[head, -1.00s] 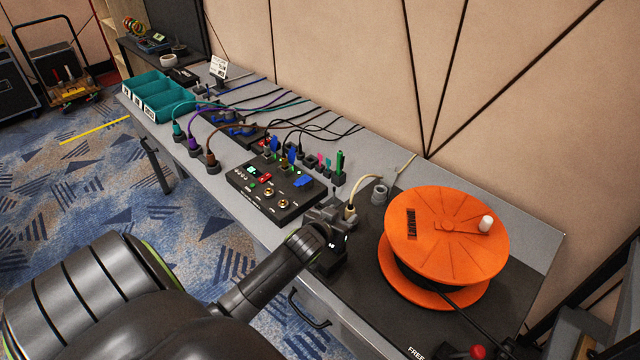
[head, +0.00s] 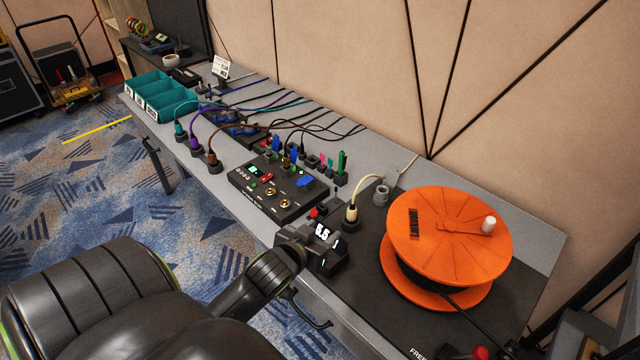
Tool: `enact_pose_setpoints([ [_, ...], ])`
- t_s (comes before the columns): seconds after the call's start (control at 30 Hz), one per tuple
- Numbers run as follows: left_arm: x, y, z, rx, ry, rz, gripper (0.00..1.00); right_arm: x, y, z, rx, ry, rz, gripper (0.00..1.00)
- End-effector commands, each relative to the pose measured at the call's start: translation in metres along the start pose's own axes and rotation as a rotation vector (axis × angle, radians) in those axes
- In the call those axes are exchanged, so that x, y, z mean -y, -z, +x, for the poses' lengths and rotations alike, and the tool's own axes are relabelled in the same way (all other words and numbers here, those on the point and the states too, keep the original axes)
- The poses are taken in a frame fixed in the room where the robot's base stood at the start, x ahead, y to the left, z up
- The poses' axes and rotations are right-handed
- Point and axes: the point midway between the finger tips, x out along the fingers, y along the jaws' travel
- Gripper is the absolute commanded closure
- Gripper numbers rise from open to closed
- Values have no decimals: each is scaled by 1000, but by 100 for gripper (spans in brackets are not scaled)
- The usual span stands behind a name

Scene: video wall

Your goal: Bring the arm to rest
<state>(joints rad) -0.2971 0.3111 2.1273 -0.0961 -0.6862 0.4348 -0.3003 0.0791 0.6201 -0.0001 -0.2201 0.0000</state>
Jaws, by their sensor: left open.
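My left arm comes in from the bottom left. Its gripper (head: 322,240) is over the front edge of the grey table (head: 216,187), left of the orange cable reel (head: 450,230). The gripper is open and I see nothing held in it. A cream plug with its cable (head: 351,212) stands upright just beyond the gripper, apart from it. A black control box (head: 278,190) with switches and small lights lies behind and to the left of the gripper. My right gripper is not in view.
Teal bins (head: 160,97) stand at the table's far left end. Open carpet (head: 90,200) lies left of the table.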

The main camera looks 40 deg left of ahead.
Motion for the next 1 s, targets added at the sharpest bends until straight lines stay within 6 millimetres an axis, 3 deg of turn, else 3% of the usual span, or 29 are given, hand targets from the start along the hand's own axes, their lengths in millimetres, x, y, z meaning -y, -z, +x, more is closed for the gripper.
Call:
enact_pose_setpoints([
  [0.57, 0, -8, -5, 34, 11, 5, 50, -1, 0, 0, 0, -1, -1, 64],
  [0.67, 1, -26, -21, 126, 35, 22, 50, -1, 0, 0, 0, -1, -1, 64],
  [0.83, 2, -73, -70, 381, 71, 78, 50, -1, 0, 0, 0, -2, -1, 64],
  [1.0, -1, -105, -118, 592, 68, 125, 50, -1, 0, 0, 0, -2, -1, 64],
])
